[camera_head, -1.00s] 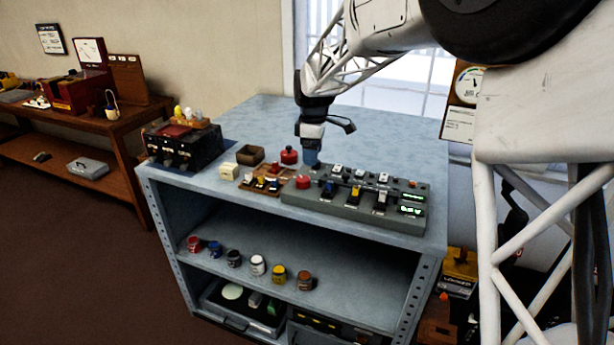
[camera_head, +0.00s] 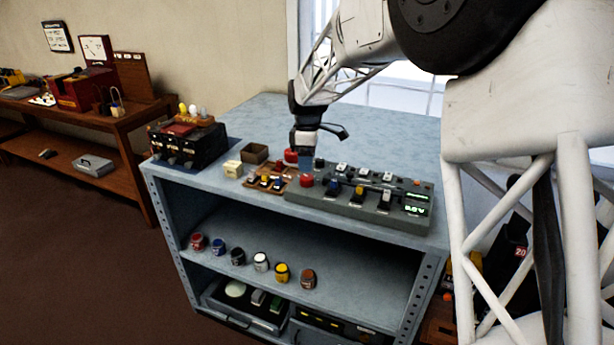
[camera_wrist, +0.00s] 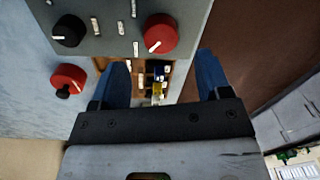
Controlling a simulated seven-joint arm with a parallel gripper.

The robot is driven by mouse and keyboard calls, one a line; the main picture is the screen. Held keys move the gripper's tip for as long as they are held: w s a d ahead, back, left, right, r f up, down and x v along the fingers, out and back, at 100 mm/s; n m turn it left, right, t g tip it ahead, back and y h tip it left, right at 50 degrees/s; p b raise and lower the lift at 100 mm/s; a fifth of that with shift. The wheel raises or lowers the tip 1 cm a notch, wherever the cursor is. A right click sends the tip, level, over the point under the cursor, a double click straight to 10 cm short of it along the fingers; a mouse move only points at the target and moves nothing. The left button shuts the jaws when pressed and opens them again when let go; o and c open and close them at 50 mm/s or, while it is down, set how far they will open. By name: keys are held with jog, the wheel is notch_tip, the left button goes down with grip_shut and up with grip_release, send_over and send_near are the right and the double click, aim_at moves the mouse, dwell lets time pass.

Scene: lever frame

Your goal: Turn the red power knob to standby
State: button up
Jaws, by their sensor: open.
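The red power knob (camera_head: 306,180) sits on the left end of the grey control panel (camera_head: 352,211). In the wrist view the red knob (camera_wrist: 161,34) shows a white pointer mark and lies just beyond my fingertips. My gripper (camera_head: 305,163) hangs above and just behind the knob in the head view. Its two blue fingers are apart with nothing between them, and they also show in the wrist view (camera_wrist: 163,62). A black knob (camera_wrist: 69,30) with a white pointer is on the panel beside the red one. I cannot read the labels at the knob.
A second red knob-like object (camera_wrist: 68,80) stands on the blue bench top (camera_head: 262,120), off the panel. Several levers and a green display (camera_head: 416,209) are on the panel. A wooden tray of small parts (camera_head: 266,183) and a brown box (camera_head: 253,153) stand to its left.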

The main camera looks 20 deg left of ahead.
aim_at(307, 177)
jog(key=shift+s+f, duration=0.15)
jog(key=shift+f, duration=2.75)
jog(key=shift+c, duration=0.3)
jog(key=c, duration=0.9)
jog(key=shift+o, duration=0.2)
